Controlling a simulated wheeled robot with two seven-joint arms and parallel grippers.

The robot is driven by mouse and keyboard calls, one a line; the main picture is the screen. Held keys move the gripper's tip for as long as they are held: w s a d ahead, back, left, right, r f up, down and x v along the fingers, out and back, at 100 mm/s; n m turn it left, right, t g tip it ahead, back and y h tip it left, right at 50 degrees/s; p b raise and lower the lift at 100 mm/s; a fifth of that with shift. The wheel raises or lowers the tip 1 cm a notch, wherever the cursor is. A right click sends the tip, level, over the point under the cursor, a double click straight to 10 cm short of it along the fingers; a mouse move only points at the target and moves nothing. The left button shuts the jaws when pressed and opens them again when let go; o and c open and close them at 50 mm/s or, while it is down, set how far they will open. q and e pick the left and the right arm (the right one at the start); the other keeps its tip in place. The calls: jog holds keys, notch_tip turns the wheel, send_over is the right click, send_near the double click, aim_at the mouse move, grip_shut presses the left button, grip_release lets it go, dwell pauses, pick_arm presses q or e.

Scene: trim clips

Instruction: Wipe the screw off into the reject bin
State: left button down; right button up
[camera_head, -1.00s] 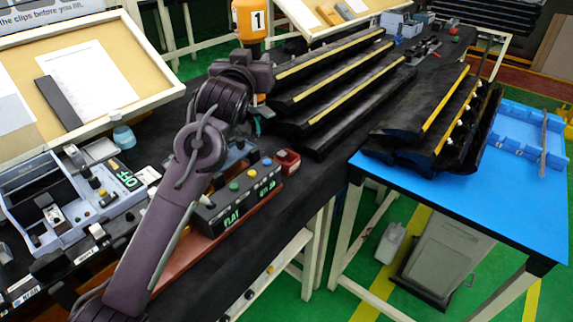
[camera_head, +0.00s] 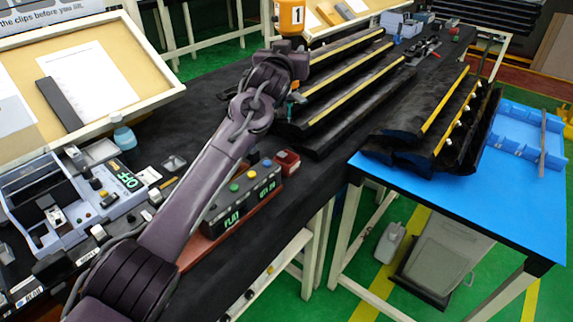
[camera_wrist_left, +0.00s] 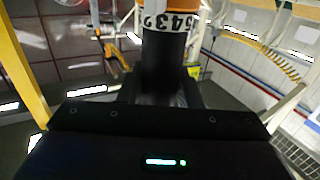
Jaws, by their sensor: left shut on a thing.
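My left gripper (camera_head: 295,82) is shut on an upright tool with an orange top (camera_head: 291,15) marked "1". The tool's lower end shows teal below the jaws, above the black bench beside the stepped racks. In the left wrist view the tool (camera_wrist_left: 165,45) rises dark from the gripper body, with a numbered white band and orange above. A screw cannot be made out; it is too small or hidden. A small red open box (camera_head: 289,162) stands on the bench below the gripper; I cannot tell whether it is the reject bin. My right gripper is out of view.
Stepped black racks with yellow strips (camera_head: 345,85) stand right of the gripper. A button box (camera_head: 245,197) marked "FLAT" is under my left forearm. Black trim parts (camera_head: 430,120) and a blue tray (camera_head: 525,135) lie on the blue table (camera_head: 470,205). A sloped board stands at left.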

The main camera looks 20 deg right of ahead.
aim_at(288, 105)
pick_arm(q)
notch_tip(288, 105, down, 10)
jog(key=b, duration=0.6)
jog(key=shift+a+f, duration=0.1)
jog(key=shift+f, duration=0.05)
jog(key=shift+f+b, duration=0.5)
jog(key=shift+f, duration=1.15)
jog(key=shift+r, duration=0.2)
jog(key=shift+r+p, duration=2.35)
jog(key=shift+r, duration=1.1)
